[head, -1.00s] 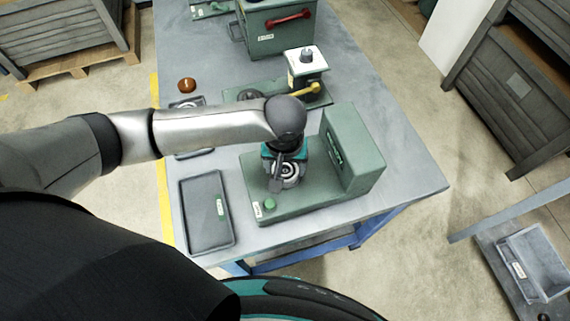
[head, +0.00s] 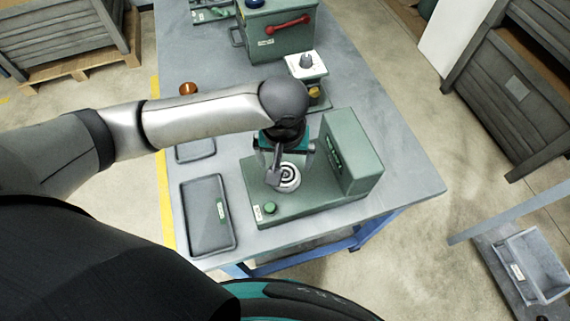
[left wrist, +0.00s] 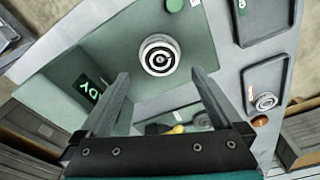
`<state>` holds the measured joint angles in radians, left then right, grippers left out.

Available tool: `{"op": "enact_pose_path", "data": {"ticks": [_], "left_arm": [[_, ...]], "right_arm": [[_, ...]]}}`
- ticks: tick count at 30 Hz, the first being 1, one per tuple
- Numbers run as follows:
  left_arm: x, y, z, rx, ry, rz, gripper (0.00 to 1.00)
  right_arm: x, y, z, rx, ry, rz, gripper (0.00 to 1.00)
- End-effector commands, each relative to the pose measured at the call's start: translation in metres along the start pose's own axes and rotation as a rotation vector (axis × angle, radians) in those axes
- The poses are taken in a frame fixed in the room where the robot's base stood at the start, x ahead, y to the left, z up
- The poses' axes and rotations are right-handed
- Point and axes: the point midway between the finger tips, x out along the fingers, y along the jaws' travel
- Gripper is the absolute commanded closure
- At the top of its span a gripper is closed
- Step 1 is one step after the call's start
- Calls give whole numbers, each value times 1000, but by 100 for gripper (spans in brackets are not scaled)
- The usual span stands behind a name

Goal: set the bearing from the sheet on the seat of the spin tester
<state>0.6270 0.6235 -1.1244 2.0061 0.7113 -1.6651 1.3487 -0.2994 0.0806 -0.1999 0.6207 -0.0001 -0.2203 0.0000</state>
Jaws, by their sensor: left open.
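The spin tester (head: 300,205) is a green base with an upright housing at its right. A bearing, a light ring with dark bands (head: 287,176), lies on its round seat; it also shows in the left wrist view (left wrist: 159,56), looking flat and centred. My left gripper (head: 284,172) is over the seat. In the left wrist view its two fingers (left wrist: 163,75) are spread apart with nothing between them, and the bearing lies beyond their tips. The dark flat sheet (head: 207,232) left of the tester is bare apart from a label. My right gripper is not in view.
A green button (head: 270,208) sits at the tester's front left. Green lit letters (left wrist: 90,91) show on its housing. A smaller tray with a ring part (left wrist: 265,101) and an orange knob (head: 188,88) are nearby. A green machine with a red handle (head: 288,20) stands behind.

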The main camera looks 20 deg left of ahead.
Motion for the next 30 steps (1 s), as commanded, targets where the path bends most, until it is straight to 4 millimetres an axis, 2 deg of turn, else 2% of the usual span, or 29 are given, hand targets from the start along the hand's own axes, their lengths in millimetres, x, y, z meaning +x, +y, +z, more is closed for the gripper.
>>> {"op": "enact_pose_path", "data": {"ticks": [1, 3, 10, 30], "left_arm": [[-13, 1, -1, 0, 3, 3, 0], [-27, 1, -1, -1, 3, 2, 0], [-55, 0, 0, -1, 0, 1, 0], [-59, 0, 0, -1, -1, -1, 0]], "right_arm": [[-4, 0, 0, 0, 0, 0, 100], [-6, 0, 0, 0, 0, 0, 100], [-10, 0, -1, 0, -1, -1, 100], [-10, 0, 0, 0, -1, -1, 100]]}}
